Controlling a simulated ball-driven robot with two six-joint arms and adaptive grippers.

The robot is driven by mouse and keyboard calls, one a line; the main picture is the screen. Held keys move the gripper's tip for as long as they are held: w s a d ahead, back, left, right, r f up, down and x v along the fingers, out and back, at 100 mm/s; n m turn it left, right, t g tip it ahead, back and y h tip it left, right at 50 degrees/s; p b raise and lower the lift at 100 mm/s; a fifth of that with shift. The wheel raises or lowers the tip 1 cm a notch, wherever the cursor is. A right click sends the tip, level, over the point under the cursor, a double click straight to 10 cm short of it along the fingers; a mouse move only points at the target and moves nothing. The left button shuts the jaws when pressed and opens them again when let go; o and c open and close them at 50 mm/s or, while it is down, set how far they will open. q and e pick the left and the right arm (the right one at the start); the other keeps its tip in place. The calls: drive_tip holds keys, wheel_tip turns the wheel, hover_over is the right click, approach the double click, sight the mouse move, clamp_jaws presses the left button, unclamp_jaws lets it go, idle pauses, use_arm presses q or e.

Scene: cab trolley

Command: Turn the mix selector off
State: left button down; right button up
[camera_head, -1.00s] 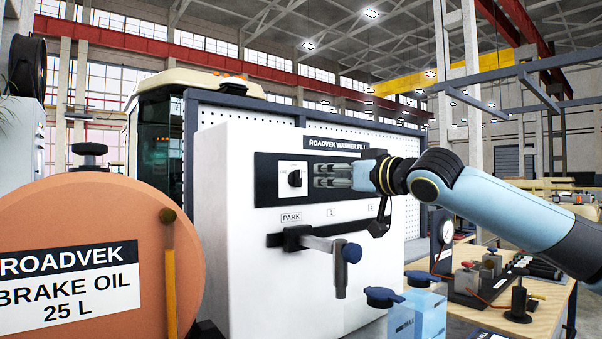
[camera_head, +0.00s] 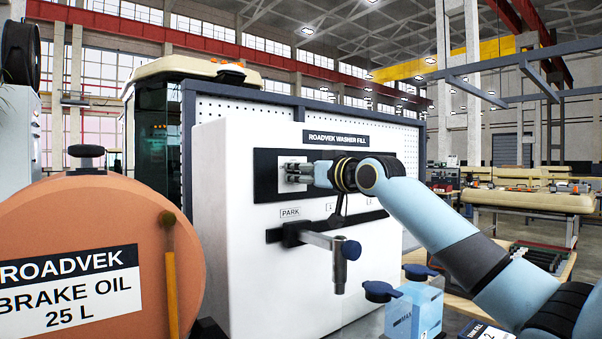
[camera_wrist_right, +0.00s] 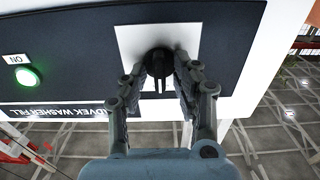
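The mix selector is a black round knob (camera_wrist_right: 158,62) on a white square plate (camera_wrist_right: 133,40) in the right wrist view. My right gripper (camera_wrist_right: 161,68) has one finger on each side of the knob, with a narrow bar of the knob showing between them. The fingers look parted, and contact with the knob is not clear. In the head view my right gripper (camera_head: 285,172) is at the plate on the dark panel (camera_head: 265,180) of the white washer fill cabinet (camera_head: 225,225); its fingers hide the knob. My left gripper is not in view.
A lit green lamp (camera_wrist_right: 27,77) marked ON is on the panel. Below the panel, a dark rail (camera_head: 285,235) holds a spout lever (camera_head: 340,265). Blue-capped bottles (camera_head: 425,305) stand below it. An orange brake oil drum (camera_head: 170,220) stands at left.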

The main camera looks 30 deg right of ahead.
clamp_jaws()
drive_tip(key=shift+n, duration=0.3)
drive_tip(key=n+b, duration=0.1)
drive_tip(key=n, duration=0.4)
drive_tip(key=shift+a+f, duration=0.1)
drive_tip(key=shift+a, duration=0.05)
drive_tip(key=n+b, duration=0.1)
drive_tip(key=n, duration=0.5)
drive_tip(key=shift+a+f, duration=0.1)
drive_tip(key=shift+n, duration=0.3)
drive_tip(key=shift+o, duration=1.1)
unclamp_jaws()
